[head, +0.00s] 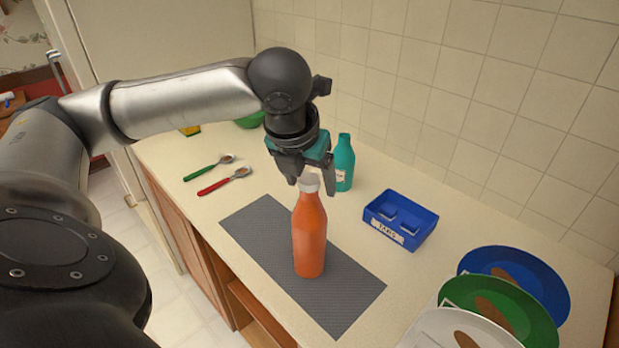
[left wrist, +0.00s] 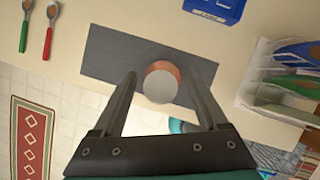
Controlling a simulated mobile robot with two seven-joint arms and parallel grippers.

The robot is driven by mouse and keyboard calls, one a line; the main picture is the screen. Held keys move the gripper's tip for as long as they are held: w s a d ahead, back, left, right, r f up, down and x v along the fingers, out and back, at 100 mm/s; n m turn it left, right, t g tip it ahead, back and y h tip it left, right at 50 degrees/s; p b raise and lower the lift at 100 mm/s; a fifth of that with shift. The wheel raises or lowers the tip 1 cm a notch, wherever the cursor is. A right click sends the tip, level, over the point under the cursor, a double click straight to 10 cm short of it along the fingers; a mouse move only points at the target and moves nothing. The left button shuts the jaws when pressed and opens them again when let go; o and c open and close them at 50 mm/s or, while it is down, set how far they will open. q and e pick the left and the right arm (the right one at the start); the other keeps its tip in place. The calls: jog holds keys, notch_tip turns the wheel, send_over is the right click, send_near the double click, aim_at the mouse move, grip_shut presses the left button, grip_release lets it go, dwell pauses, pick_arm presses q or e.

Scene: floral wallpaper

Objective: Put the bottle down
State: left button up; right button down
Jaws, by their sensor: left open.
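An orange bottle (head: 309,238) with a pale cap stands upright on a dark grey mat (head: 345,300) on the counter. My left gripper (head: 312,188) is open just above and around the bottle's cap in the head view. In the left wrist view, the bottle's cap (left wrist: 160,87) lies between the two spread fingers (left wrist: 163,90), with a gap on each side. A teal bottle (head: 343,165) stands behind, close to the gripper, partly hidden by it. My right gripper is not in view.
A blue caddy (head: 401,221) sits to the right of the mat. Several plates in a rack (head: 497,300) stand at the lower right. A green spoon (head: 205,169) and a red spoon (head: 222,182) lie at the left. A tiled wall is behind.

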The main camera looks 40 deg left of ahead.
pick_arm(q)
jog(key=shift+r, duration=0.15)
jog(key=p+v, duration=0.3)
jog(key=v, duration=0.9)
jog(key=shift+p, duration=0.4)
